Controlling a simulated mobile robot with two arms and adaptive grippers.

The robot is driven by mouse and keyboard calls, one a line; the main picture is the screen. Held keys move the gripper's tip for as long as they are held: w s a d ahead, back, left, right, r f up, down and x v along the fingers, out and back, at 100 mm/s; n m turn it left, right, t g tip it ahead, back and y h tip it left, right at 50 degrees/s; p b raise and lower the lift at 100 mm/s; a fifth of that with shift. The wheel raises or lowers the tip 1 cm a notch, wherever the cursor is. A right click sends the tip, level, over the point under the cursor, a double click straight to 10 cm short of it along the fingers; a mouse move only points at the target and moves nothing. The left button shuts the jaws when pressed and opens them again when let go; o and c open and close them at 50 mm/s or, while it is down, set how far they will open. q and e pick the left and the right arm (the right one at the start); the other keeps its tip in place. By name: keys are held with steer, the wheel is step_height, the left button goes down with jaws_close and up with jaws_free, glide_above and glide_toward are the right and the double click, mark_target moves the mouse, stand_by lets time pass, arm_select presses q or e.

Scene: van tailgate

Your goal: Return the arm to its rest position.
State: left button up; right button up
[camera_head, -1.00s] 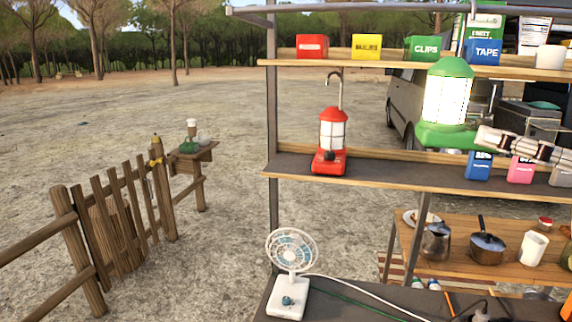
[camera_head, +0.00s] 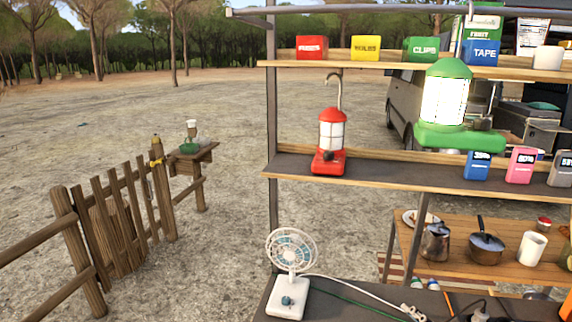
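No arm shows at the green lantern (camera_head: 446,98), which is lit and upright at the right, in front of the shelves. What supports it is not clear. My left gripper is not in view. A red lantern (camera_head: 331,140) stands on the middle shelf (camera_head: 400,177).
A white fan (camera_head: 290,262) stands on the lower counter with cables beside it. Several coloured boxes sit on the upper shelf (camera_head: 390,63). A kettle (camera_head: 436,242), pan (camera_head: 486,246) and white mug (camera_head: 531,247) stand on a wooden table. Open ground lies left, beyond the fence (camera_head: 110,220).

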steer(key=s+a+f+m+g, duration=0.1)
steer(key=s+f+m+g, duration=0.35)
steer(key=s+f, duration=0.6)
steer(key=s+f+m+g, duration=0.45)
steer(key=s+f, duration=0.35)
steer(key=s, duration=0.6)
step_height(320, 180, down, 29)
steer(key=s+g+b, duration=0.2)
steer(key=s, duration=0.1)
steer(key=s+d+f+n+g+b, duration=0.1)
steer(key=s+d+f, duration=0.1)
steer(key=s+f, duration=1.4)
steer(key=shift+s+d+f+h, duration=0.3)
